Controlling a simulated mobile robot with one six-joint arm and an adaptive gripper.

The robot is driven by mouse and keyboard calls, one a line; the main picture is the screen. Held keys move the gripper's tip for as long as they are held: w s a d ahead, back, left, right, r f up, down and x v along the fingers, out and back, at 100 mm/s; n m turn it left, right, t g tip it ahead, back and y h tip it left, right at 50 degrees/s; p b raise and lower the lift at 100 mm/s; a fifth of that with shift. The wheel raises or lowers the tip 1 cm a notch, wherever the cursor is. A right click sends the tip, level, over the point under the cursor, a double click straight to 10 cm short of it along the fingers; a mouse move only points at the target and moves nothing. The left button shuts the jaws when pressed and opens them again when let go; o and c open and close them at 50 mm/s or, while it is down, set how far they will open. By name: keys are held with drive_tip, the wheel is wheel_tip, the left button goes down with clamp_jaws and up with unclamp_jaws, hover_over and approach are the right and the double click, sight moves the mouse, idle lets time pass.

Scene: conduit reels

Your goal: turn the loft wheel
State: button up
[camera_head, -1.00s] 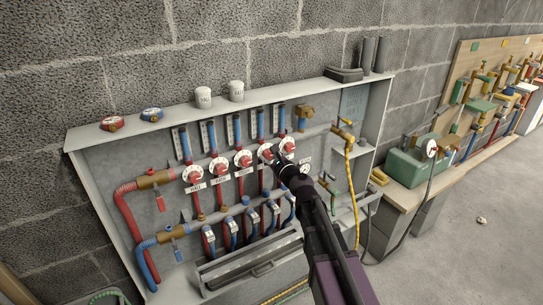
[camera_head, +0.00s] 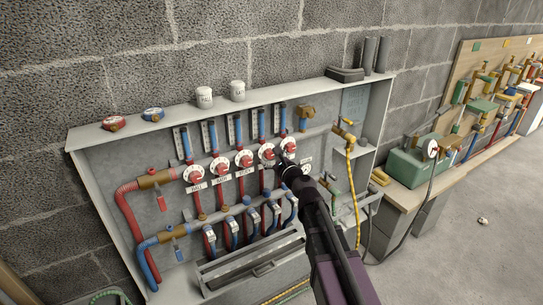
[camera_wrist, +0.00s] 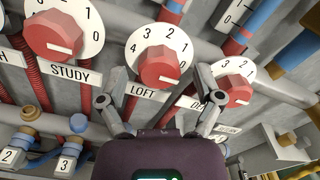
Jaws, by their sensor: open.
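The loft wheel (camera_wrist: 160,68) is a red knob on a white numbered dial, above a LOFT label (camera_wrist: 141,88) in the wrist view. A white mark on the knob is at its lower right, on the side of the 0. In the head view the loft wheel (camera_head: 267,152) is fourth from the left in the row. My gripper (camera_wrist: 162,84) is open and empty, with one finger to each side below the knob, apart from it. In the head view my gripper (camera_head: 284,162) is just right of and below the loft wheel.
The study wheel (camera_wrist: 53,35) is at left and another red wheel (camera_wrist: 238,82) at right, close to my right finger. Pipes and blue valves (camera_head: 253,221) lie below. A yellow hose (camera_head: 351,185) hangs right of my arm.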

drive_tip(key=v, duration=1.1)
drive_tip(key=shift+s, duration=0.1)
drive_tip(key=s+d+f+n+g+h, duration=0.1)
drive_tip(key=s+d+f+n+g, duration=0.1)
drive_tip(key=s+f+n+g, duration=0.5)
drive_tip(key=s+d+f+n+g+h, duration=0.1)
drive_tip(key=f+n+g, duration=0.1)
drive_tip(key=f+n, duration=0.6)
drive_tip(key=s+d+f+n+g+h, duration=0.25)
drive_tip(key=s+d+n+h, duration=0.2)
drive_tip(key=d, duration=0.25)
drive_tip(key=s+d+f+n+g+h, duration=0.1)
drive_tip(key=s+d+n+g+h, duration=0.35)
drive_tip(key=d, duration=0.25)
wheel_tip(320, 180, up, 26)
drive_tip(key=w+t+y+p, duration=0.1)
drive_tip(key=p, duration=2.5)
